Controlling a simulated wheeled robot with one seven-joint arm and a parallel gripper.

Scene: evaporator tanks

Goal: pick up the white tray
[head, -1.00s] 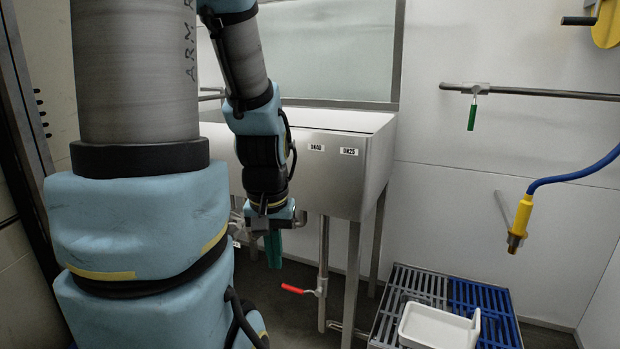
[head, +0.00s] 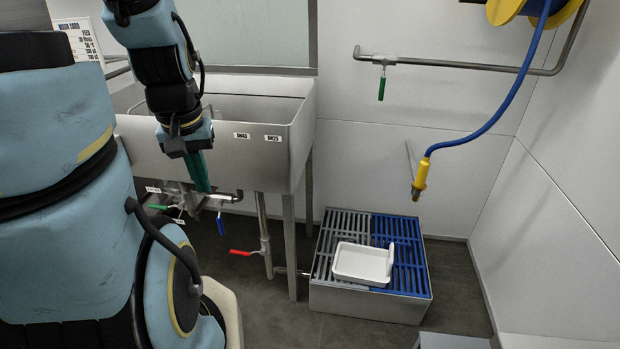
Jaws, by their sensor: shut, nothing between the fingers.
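The white tray (head: 358,262) lies on top of a low grated box in the head view, right of centre. It is shallow and rectangular, with a raised piece at its right end. It straddles the grey and blue grating. My gripper (head: 201,186) points down in front of the steel tank, well to the left of the tray and apart from it. Its green fingers are shut with nothing held. No part of the tray's upper side is hidden.
The low box (head: 365,303) has a grey and blue slatted top. The steel tank (head: 225,157) stands behind my gripper, with a red-handled valve (head: 241,252) below. A blue hose with a yellow nozzle (head: 421,174) hangs above the box's right side. Dark floor lies clear in front.

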